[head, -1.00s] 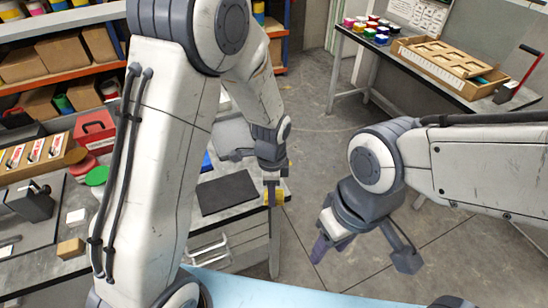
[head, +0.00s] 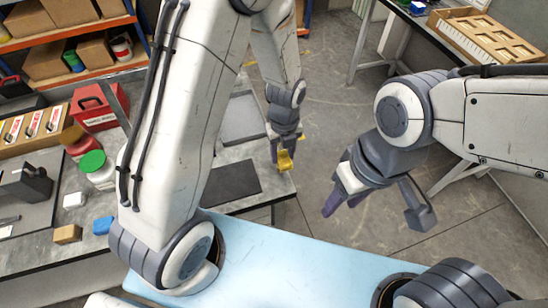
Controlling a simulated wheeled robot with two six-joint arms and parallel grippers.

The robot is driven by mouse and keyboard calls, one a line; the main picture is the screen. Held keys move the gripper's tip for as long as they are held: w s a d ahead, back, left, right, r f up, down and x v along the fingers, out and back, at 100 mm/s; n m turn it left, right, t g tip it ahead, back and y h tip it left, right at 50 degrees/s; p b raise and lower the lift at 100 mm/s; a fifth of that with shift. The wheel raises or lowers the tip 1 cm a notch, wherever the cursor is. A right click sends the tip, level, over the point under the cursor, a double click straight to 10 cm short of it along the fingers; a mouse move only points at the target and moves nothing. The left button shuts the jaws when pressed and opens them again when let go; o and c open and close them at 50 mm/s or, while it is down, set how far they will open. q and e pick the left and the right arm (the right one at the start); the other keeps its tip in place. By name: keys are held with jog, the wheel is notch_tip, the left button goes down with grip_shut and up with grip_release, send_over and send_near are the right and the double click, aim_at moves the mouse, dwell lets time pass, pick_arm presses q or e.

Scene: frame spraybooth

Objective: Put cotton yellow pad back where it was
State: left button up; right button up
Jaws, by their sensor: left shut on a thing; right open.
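The yellow pad (head: 286,161) is in my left gripper (head: 284,158), in the head view's middle. My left gripper is shut on it, pointing down. They show at the right end of the grey workbench (head: 262,199), near its edge and right of a dark flat mat (head: 231,180). I cannot tell how high the pad is above the bench. My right gripper (head: 339,196) is open and empty, over the floor to the right of the bench.
A grey tray (head: 243,118) lies behind the mat. On the left are a green-lidded jar (head: 96,168), a red box (head: 97,107), a blue block (head: 102,226) and a tan block (head: 67,234). A wooden tray (head: 480,40) sits on the far right table. Open floor lies between.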

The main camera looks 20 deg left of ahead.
aim_at(274, 169)
pick_arm(q)
jog(key=a, duration=0.1)
jog(key=a+f, duration=0.1)
jog(key=shift+w+a+f, duration=0.1)
jog(key=shift+a+f, duration=0.2)
notch_tip(274, 169, down, 4)
jog(key=shift+r+p, duration=0.15)
jog(key=shift+p, duration=0.55)
jog(key=shift+f, duration=0.2)
jog(key=shift+f, duration=0.15)
jog(key=o, duration=1.2)
